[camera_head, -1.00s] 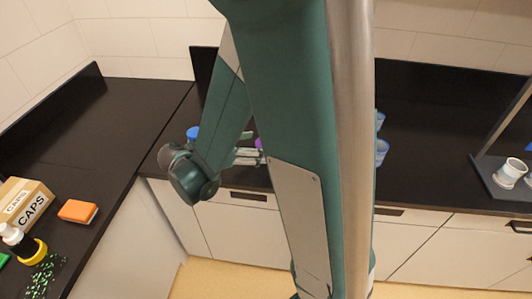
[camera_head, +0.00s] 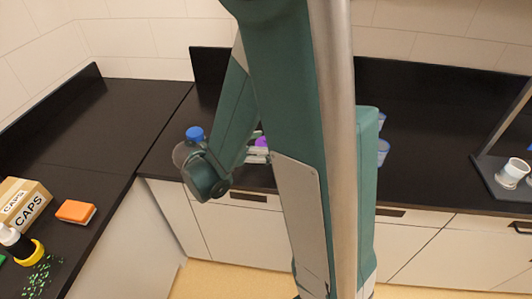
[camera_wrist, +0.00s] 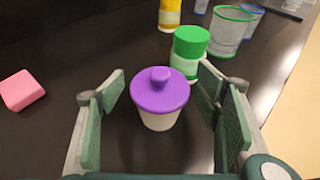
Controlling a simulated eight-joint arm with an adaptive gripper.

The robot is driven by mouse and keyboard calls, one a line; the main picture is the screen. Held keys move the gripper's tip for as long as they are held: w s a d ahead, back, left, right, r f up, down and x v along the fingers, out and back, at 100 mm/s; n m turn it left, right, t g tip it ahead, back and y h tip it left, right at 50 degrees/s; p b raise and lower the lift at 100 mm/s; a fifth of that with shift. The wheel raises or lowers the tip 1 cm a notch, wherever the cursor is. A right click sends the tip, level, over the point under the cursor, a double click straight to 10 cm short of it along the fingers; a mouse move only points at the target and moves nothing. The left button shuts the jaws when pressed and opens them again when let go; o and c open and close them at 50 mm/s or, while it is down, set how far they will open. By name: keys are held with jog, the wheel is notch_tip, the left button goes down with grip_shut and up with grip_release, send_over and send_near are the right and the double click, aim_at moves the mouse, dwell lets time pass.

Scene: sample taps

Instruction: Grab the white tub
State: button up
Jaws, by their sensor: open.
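A white tub (camera_wrist: 158,121) with a purple knobbed lid (camera_wrist: 160,92) stands upright on the black counter in the wrist view. My gripper (camera_wrist: 162,86) is open, with one finger to the left of the tub and the other to its right. Gaps show between the tub and both fingers. In the head view only a bit of the purple lid (camera_head: 262,142) shows beside my gripper (camera_head: 256,152); my arm hides most of the rest.
A green-capped jar (camera_wrist: 189,55) stands close behind the tub by the right finger. A green-rimmed cup (camera_wrist: 229,33) and a yellow container (camera_wrist: 169,15) are farther back. A pink block (camera_wrist: 21,90) lies left.

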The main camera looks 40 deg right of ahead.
jog(key=shift+c, duration=0.5)
jog(key=c, duration=0.9)
jog(key=shift+r, duration=0.2)
jog(key=shift+r+p, duration=1.4)
jog(key=shift+r, duration=3.4)
